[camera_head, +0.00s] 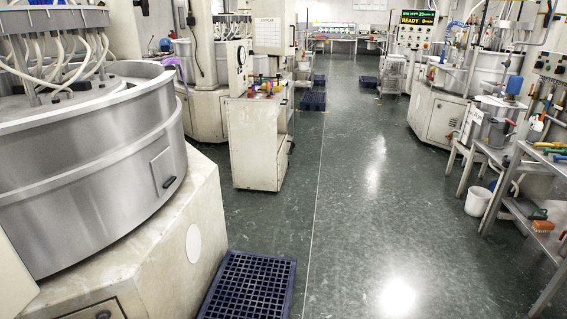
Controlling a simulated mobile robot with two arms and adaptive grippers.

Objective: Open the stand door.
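A pale, worn stand (257,150) stands left of the middle of the aisle, with small coloured items and a gauge panel at its top. Its broad front face looks closed, and a small dark fitting shows at its right edge. I cannot tell for sure which panel is the stand door. Neither of my grippers shows in the head view.
A large steel lapping machine (95,165) fills the left. A dark blue grid mat (248,287) lies on the floor beside its base. A metal shelf (527,212) with tools and a white bucket (477,201) stand at right. The middle aisle (350,200) is clear.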

